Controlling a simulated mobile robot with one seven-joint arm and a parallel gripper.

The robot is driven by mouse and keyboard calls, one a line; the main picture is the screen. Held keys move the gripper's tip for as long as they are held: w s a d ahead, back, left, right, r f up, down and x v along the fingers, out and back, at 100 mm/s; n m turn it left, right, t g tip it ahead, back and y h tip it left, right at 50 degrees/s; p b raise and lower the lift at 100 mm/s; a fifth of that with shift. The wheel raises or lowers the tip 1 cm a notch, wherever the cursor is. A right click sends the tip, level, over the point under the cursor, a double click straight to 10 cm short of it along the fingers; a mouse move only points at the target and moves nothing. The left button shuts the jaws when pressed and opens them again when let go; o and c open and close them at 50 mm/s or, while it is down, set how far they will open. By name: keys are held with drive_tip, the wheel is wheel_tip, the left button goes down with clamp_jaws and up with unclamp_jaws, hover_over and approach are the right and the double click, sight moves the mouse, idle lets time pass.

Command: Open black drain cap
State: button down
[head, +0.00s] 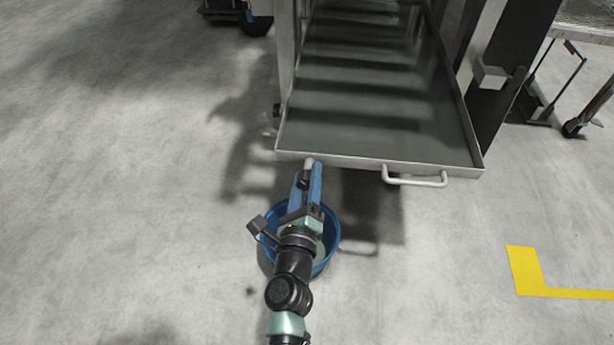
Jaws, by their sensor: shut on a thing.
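My gripper (308,174) has two blue fingers and reaches up to the front edge of the metal tray. It is shut on a small black part, which looks like the black drain cap (304,181). The cap shows only as a dark patch between the fingers, so its turn or seating cannot be told. A short pale pipe end (309,163) shows just beyond the fingertips, at the tray's front lip.
The large grey metal tray (380,158) stands ahead, with a white handle (414,181) right of my gripper. A blue bucket (333,239) stands on the floor below my arm, partly hidden. Yellow floor marking (525,270) lies at right. The floor at left is clear.

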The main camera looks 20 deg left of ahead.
drive_tip(key=n, duration=0.5)
drive_tip(key=shift+n, duration=0.3)
drive_tip(key=n+p, duration=0.1)
drive_tip(key=n, duration=0.4)
drive_tip(key=shift+n, duration=0.3)
drive_tip(key=shift+c, duration=1.5)
unclamp_jaws()
drive_tip(key=p+v, duration=0.3)
drive_tip(key=v, duration=1)
